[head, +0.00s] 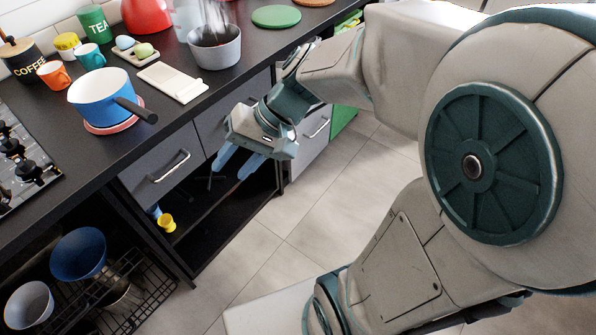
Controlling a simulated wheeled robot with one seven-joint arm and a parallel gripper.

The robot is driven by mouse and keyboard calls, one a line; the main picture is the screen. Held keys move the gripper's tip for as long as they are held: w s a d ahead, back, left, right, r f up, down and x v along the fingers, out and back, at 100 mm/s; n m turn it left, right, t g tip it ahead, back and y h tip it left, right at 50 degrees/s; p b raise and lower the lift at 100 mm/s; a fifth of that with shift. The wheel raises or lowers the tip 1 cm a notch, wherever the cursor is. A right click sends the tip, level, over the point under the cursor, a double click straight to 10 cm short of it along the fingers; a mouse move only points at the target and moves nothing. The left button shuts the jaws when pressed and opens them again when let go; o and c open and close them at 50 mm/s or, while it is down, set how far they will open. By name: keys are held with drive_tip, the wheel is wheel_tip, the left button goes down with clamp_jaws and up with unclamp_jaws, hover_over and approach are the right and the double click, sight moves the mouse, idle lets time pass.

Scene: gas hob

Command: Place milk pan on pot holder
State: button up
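A blue milk pan (93,100) with a white inside and a dark handle stands upright on the black counter at the left. A pink round pot holder (111,128) shows under the pan, and its edge sticks out at the front and right. The handle points right, toward the counter's front edge. My gripper (233,172) is in front of the drawers, below counter height, to the right of the pan and apart from it. Its two blue fingers point down and are spread, with nothing visible between them.
A gas hob (22,165) lies left of the pan. A white dish (171,83), a grey pot (214,47), a green round mat (276,16) and cups stand along the counter. Below are a drawer handle (170,167) and open shelves with a blue bowl (78,252).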

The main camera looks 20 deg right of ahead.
drive_tip(key=s+d+f+n+h, duration=0.1)
drive_tip(key=s+d+f+h, duration=0.1)
drive_tip(key=d+h, duration=0.2)
drive_tip(key=s+d+f+h, duration=0.2)
drive_tip(key=d+h, duration=0.2)
drive_tip(key=d, duration=0.2)
drive_tip(key=shift+s+d+n+t, duration=0.3)
drive_tip(key=shift+n, duration=0.1)
